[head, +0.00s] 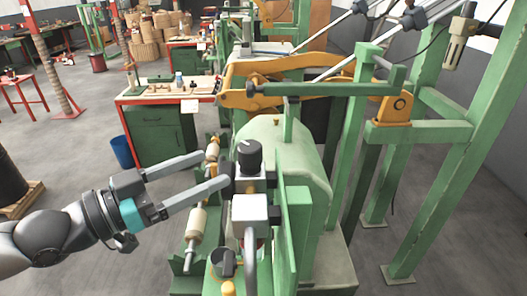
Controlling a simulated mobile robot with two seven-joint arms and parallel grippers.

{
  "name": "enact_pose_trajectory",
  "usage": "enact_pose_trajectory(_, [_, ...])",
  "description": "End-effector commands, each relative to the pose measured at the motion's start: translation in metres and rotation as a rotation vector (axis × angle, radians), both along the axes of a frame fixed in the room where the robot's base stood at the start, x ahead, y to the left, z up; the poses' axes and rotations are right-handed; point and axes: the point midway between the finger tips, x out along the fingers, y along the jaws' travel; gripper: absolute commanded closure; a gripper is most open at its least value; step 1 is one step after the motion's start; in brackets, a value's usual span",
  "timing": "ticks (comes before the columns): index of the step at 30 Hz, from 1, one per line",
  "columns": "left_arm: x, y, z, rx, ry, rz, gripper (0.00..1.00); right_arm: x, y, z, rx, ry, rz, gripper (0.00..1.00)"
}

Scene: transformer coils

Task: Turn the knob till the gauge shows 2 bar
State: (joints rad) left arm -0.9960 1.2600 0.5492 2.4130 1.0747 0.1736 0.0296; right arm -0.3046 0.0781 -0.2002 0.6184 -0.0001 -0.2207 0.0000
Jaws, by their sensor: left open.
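A black knob (249,153) stands upright on top of a grey regulator body on the green machine. A dark round part (226,168) sits at the left side of the regulator; it may be the gauge, but no dial face or needle can be read. My left gripper (212,170) comes in from the left with its two long grey fingers spread apart. It is empty, to the left of the knob and a little lower in the picture. The lower finger's tip is close to the dark round part; I cannot tell whether they touch. My right gripper is out of view.
A white block (250,209) and a grey hose (250,250) sit below the knob. Green machine posts (295,225) stand close on its right, and a yellow arm (290,68) is behind. A green bench (160,135) stands further back. The floor at left is partly free.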

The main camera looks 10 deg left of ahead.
Motion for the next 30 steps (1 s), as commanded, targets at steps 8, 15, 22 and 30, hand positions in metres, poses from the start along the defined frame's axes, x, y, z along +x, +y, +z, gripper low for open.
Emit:
enact_pose_trajectory(8, [0.008,-0.002,0.000,0.001,-0.003,0.013,0.16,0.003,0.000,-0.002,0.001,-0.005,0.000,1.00])
enact_pose_trajectory(15, [0.014,-0.006,0.000,0.000,-0.002,0.013,0.16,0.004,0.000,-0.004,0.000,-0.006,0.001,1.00])
enact_pose_trajectory(22, [0.020,-0.014,0.001,0.000,-0.004,0.004,0.16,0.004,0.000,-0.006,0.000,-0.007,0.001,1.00])
enact_pose_trajectory(30, [0.029,-0.019,0.001,-0.001,-0.003,0.009,0.16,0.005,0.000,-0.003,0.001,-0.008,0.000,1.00])
